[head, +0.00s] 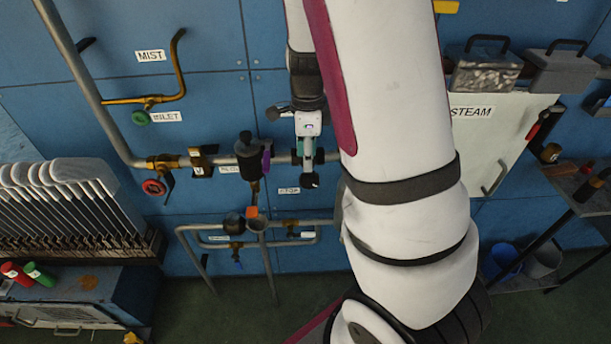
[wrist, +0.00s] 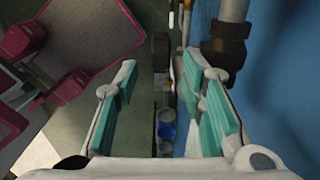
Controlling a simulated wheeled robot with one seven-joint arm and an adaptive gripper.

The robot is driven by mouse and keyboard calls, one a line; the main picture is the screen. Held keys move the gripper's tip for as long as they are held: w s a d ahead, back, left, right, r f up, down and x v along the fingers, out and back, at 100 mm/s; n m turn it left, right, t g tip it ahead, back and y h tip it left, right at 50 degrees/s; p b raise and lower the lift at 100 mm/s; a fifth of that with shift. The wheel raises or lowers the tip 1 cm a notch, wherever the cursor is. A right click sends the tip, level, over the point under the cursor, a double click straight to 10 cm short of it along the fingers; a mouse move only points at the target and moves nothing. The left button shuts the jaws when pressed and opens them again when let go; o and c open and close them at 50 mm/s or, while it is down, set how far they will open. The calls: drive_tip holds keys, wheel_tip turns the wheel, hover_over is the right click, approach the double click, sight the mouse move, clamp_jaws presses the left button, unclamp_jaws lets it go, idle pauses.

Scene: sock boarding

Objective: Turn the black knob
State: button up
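A small black knob (head: 310,181) shows at the blue wall panel, by a small label that seems to read STOP (head: 289,190). My gripper (head: 308,160) is just above it in the head view, pointing down in the picture. In the wrist view my gripper (wrist: 160,65) has its teal-padded fingers spread apart. A dark upright piece (wrist: 160,55) shows in the gap between them, and I cannot tell for sure whether it is the knob. No contact with the pads is visible. My arm covers part of the panel to the right.
A horizontal grey pipe (head: 225,160) with a black cylinder (head: 249,156) runs left of my gripper. In the wrist view a pipe with a black fitting (wrist: 224,45) is close to the right finger. A red valve wheel (head: 153,187) is at the left.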

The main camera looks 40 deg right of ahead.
sight(307, 174)
wheel_tip(307, 174, down, 8)
drive_tip(key=shift+r, duration=0.1)
idle(0.4)
clamp_jaws()
